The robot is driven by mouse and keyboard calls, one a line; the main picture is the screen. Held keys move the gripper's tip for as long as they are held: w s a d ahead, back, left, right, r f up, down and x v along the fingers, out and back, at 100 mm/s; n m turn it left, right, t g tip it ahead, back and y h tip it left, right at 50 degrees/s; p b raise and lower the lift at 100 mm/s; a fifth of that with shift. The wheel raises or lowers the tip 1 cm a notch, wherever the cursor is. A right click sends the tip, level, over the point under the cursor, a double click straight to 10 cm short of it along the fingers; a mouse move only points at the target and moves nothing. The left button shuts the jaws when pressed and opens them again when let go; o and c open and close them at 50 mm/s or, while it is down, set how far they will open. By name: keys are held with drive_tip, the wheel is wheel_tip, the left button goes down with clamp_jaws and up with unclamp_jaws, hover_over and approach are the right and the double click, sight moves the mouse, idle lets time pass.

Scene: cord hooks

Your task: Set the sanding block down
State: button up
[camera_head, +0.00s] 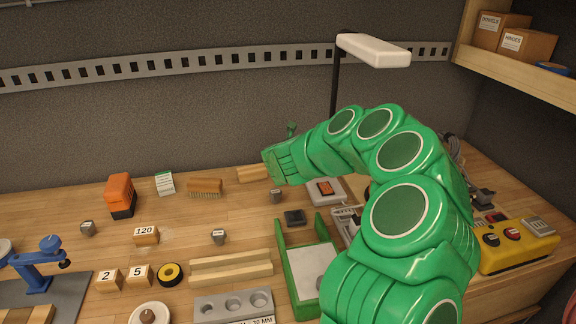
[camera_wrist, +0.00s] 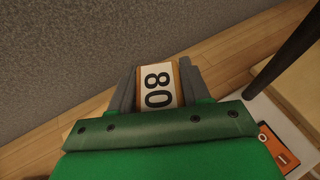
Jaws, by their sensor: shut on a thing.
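My gripper (camera_head: 272,166) is at the back of the bench near the wall. In the wrist view its grey fingers (camera_wrist: 157,82) are shut on the sanding block, a wooden block with a white label reading 80 (camera_wrist: 158,86). In the head view a tan wooden piece (camera_head: 252,173) shows just left of the gripper, and it looks like this block, partly hidden. I cannot tell whether the held block touches the bench (camera_head: 225,200). A similar block marked 120 (camera_head: 146,236) lies on the bench at left.
A brush (camera_head: 205,186) and an orange-and-black tool (camera_head: 121,195) stand left of the gripper. A small grey weight (camera_head: 276,196) is just in front. A grey device with an orange label (camera_head: 326,188) is to the right, by the lamp post (camera_head: 334,90). Bare bench lies between brush and gripper.

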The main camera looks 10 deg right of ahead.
drive_tip(key=shift+w+d+f, duration=0.1)
drive_tip(key=shift+w+f, duration=1.25)
drive_tip(key=shift+f, duration=0.3)
drive_tip(key=shift+w+d+f, duration=0.1)
drive_tip(key=shift+w+f, duration=1.25)
drive_tip(key=shift+f, duration=1.65)
drive_tip(key=o, duration=1.1)
drive_tip(key=shift+f, duration=0.1)
drive_tip(key=shift+s+a+r, duration=0.2)
drive_tip(key=shift+s+r, duration=0.15)
drive_tip(key=shift+s, duration=0.05)
drive_tip(key=shift+v, duration=0.8)
drive_tip(key=v, duration=0.8)
drive_tip(key=shift+s, duration=0.2)
drive_tip(key=shift+s+a+r, duration=0.25)
drive_tip(key=shift+s+r, duration=0.1)
drive_tip(key=shift+s, duration=0.1)
